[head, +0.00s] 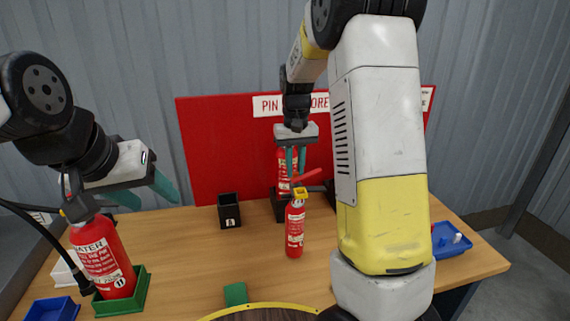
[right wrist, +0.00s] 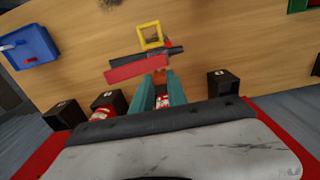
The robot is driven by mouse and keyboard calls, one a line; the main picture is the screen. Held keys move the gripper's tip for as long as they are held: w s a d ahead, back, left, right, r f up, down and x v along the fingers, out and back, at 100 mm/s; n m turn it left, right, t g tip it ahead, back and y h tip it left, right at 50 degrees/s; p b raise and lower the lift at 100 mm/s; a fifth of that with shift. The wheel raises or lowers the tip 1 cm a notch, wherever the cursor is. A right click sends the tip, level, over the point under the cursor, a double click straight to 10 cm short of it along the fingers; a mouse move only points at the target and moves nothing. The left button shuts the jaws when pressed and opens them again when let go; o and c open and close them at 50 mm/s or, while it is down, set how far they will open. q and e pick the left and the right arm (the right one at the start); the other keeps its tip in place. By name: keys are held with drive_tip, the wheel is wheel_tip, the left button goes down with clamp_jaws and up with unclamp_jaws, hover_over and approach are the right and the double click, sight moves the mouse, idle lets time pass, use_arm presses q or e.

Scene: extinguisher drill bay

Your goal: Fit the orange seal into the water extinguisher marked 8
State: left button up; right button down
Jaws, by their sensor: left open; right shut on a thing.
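My right gripper (head: 296,160) is shut on a small orange piece, apparently the orange seal (right wrist: 160,76), which is mostly hidden between the teal fingers. It is above and just behind a small red extinguisher (head: 295,230), upright on the table with a red lever and a yellow square ring at its top. A larger red extinguisher labelled WATER (head: 101,258) stands slightly tilted in a green holder (head: 140,291) at the left; its number is too small to read.
A black box (head: 229,211) stands before the red board (head: 225,150). Another red extinguisher (head: 288,170) stands in a black box behind my right gripper. A blue tray (head: 452,245) is at the right, another blue tray (head: 52,310) at the left. A green block (head: 236,294) lies in front.

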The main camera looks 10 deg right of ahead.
idle(0.8)
drive_tip(key=c, duration=1.2)
unclamp_jaws()
drive_tip(key=shift+c, duration=0.2)
wheel_tip(320, 180, up, 7)
drive_tip(key=shift+r, duration=0.15)
drive_tip(key=shift+s+r, duration=0.15)
drive_tip(key=shift+r, duration=0.2)
drive_tip(key=s+a+r+t+y, duration=0.1)
drive_tip(key=s+t, duration=0.2)
drive_tip(key=s, duration=0.9)
drive_tip(key=s+a+r+t+y, duration=0.1)
drive_tip(key=s+r+t, duration=0.1)
drive_tip(key=s, duration=1)
drive_tip(key=shift+r+t, duration=0.25)
drive_tip(key=shift+t, duration=0.35)
